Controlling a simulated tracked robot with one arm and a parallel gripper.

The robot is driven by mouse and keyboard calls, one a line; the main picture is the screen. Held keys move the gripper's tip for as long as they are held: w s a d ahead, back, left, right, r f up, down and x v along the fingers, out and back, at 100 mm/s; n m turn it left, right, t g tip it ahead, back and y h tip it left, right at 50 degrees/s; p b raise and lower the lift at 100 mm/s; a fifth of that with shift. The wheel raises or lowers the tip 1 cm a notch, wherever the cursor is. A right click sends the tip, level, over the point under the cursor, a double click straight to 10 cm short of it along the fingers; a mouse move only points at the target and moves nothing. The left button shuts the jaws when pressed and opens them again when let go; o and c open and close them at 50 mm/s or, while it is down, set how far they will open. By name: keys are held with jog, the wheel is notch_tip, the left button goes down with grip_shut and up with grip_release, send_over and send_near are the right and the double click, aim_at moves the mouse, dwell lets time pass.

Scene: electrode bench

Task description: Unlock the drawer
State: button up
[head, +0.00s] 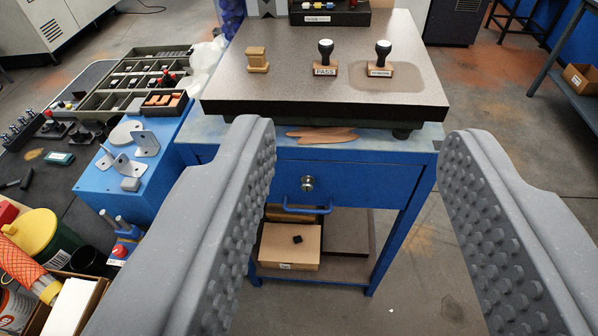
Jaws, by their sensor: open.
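The blue drawer (345,187) is closed in the front of a blue stand under a thick stone-like slab. A round metal lock (307,183) sits on its face, left of centre, and I cannot make out a key in it. A blue bar handle (303,209) is just below the lock. My gripper (355,150) is open and empty. Its two grey studded fingers frame the stand from left and right, nearer to me than the drawer and apart from it.
On the slab (300,90) stand a PASS stamp (325,58), a second stamp (380,60) and a wooden block (257,60). A cardboard box (290,245) sits on the lower shelf. Cluttered trays (130,85) fill the left. Floor right of the stand is mostly clear.

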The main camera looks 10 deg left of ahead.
jog(key=w+a+f+b, duration=0.1)
jog(key=w+a+f, duration=0.2)
jog(key=w+f, duration=0.8)
jog(key=t+b, duration=0.2)
jog(key=b, duration=0.1)
send_near(307, 189)
jog(key=shift+w+f+b, duration=0.15)
jog(key=shift+w+b, duration=1.4)
jog(key=shift+w, duration=2.95)
grip_shut()
